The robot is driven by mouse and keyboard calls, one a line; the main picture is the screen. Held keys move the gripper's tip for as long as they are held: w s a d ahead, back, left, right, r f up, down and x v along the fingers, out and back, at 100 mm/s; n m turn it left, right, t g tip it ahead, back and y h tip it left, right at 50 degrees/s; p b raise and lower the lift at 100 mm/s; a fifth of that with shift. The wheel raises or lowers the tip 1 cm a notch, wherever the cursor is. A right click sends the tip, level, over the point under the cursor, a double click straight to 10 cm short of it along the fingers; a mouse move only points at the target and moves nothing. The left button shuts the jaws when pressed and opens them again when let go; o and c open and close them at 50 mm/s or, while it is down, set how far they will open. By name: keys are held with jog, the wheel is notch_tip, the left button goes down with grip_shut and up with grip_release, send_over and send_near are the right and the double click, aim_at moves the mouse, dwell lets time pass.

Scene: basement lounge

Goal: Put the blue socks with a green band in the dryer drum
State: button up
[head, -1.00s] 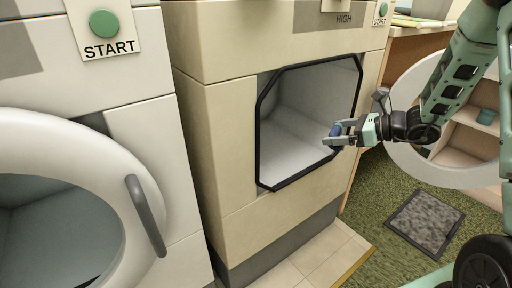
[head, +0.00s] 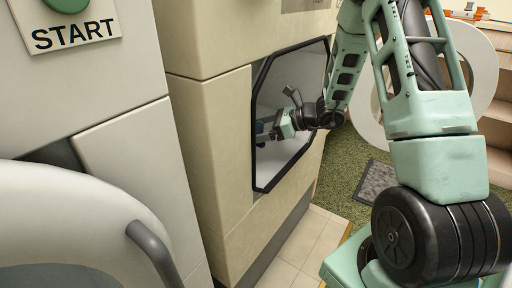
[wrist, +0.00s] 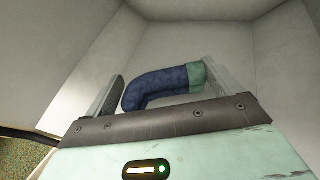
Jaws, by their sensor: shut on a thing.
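The blue socks with a green band (wrist: 165,84) are a dark blue bent roll with a green end, held between the fingers of my gripper (wrist: 160,95) in the wrist view. In the head view my gripper (head: 264,128) is inside the opening of the dryer drum (head: 275,160), with a bit of dark blue at its tip. The drum is a pale box-like cavity with a black angular rim. In the wrist view its pale walls (wrist: 220,40) surround the socks, which are held above the drum's inner surfaces. The gap to the drum floor cannot be told.
The dryer's round open door (head: 488,70) stands to the right, behind my arm. A white machine with a START button (head: 66,5) and a round door with a grey handle (head: 155,252) is at left. A grey mat (head: 376,181) lies on the green carpet.

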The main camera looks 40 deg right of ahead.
aim_at(260, 153)
jog(key=shift+f+b, duration=0.85)
jog(key=shift+f, duration=1.4)
jog(key=shift+f, duration=0.25)
jog(key=o, duration=0.7)
jog(key=shift+r, duration=0.1)
jog(key=shift+r, duration=0.25)
jog(key=p+v, duration=0.4)
jog(key=v, duration=0.8)
jog(key=shift+w, duration=0.1)
